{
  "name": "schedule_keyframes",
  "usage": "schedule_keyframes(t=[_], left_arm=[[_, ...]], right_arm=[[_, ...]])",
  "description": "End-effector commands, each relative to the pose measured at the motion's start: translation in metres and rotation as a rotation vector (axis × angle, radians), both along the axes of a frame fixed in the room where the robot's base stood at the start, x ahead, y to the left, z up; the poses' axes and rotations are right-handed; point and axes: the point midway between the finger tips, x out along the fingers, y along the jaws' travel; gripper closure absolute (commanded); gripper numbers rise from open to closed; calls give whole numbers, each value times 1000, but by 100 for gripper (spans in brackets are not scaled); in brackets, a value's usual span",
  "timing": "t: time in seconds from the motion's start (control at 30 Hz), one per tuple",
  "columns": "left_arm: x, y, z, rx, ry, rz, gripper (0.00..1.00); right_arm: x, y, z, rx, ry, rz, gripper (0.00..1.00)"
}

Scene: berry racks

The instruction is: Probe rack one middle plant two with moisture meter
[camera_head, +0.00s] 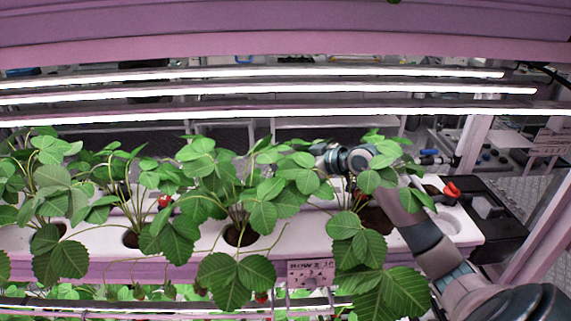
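Several strawberry plants with green leaves grow from holes in a white trough (290,236). One plant (232,195) stands near the middle of the view, its dark soil hole (240,235) showing below its stems. Another plant (358,236) stands to its right, in front of my arm. My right arm comes in from the lower right and reaches over the trough behind that plant. Its gripper end (332,160) is partly hidden among leaves, so its fingers and anything in them cannot be made out. I cannot identify a moisture meter. My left gripper is not in view.
A black box (494,222) with a grey part on top stands at the trough's right end, near a red-tipped item (451,190). A label (311,273) is on the trough front. Bright light bars (280,115) cross above the plants. Leaves crowd my arm.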

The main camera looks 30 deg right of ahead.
Motion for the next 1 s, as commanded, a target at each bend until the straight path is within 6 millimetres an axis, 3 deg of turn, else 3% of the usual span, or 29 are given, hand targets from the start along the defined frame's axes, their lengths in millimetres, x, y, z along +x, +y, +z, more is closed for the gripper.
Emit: schedule_keyframes(t=[1.0], left_arm=[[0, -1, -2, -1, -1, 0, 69]], right_arm=[[0, -1, -6, 0, -1, 0, 100]])
